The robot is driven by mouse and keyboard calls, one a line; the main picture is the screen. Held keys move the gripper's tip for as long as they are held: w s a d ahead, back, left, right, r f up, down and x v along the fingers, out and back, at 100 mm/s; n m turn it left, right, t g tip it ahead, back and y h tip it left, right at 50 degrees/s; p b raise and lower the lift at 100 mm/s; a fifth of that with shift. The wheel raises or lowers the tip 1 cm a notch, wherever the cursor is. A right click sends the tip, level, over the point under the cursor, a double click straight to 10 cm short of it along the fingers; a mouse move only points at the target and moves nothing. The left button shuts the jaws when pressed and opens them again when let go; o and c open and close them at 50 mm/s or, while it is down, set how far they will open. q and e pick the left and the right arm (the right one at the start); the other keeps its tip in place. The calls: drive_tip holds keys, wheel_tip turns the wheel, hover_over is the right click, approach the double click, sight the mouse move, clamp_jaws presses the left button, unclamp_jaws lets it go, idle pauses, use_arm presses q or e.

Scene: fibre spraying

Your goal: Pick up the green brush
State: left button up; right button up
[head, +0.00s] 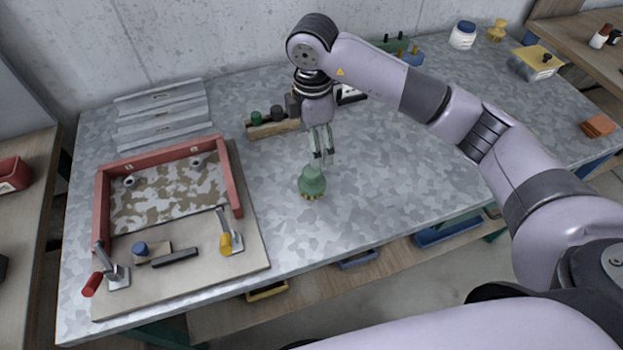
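The green brush (312,183) stands upright on the metal-topped table (400,190), right of the red-framed mould, with its knob up and pale bristles at its base. My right gripper (323,155) comes down from above, pointing at the table. Its fingertips are just above and behind the brush's knob in the picture. Two separate fingers show with a narrow gap between them, and nothing is held. Whether the tips touch the knob is hard to tell. My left gripper is not in view.
The red-framed mould (102,200) with toggle clamps is at the left. Behind the gripper, a wooden block (270,128) holds dark-topped items. A white jar (463,36), a yellow brush (497,30) and a tub (535,65) stand far right. The table right of the brush is clear.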

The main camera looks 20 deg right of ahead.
sight(312, 179)
wheel_tip(312, 179, down, 8)
drive_tip(key=shift+r+p, duration=0.1)
drive_tip(key=shift+p, duration=1)
drive_tip(key=shift+s+f+p, duration=0.1)
drive_tip(key=shift+f+p, duration=0.15)
drive_tip(key=shift+p, duration=0.05)
wheel_tip(312, 179, down, 4)
drive_tip(key=shift+s+a+r+p, duration=0.1)
drive_tip(key=shift+r+p, duration=0.1)
drive_tip(key=shift+p, duration=0.8)
drive_tip(key=shift+f, duration=0.65)
drive_tip(key=shift+c, duration=0.6)
drive_tip(key=c, duration=1.1)
drive_tip(key=shift+r, duration=0.15)
drive_tip(key=shift+c, duration=0.2)
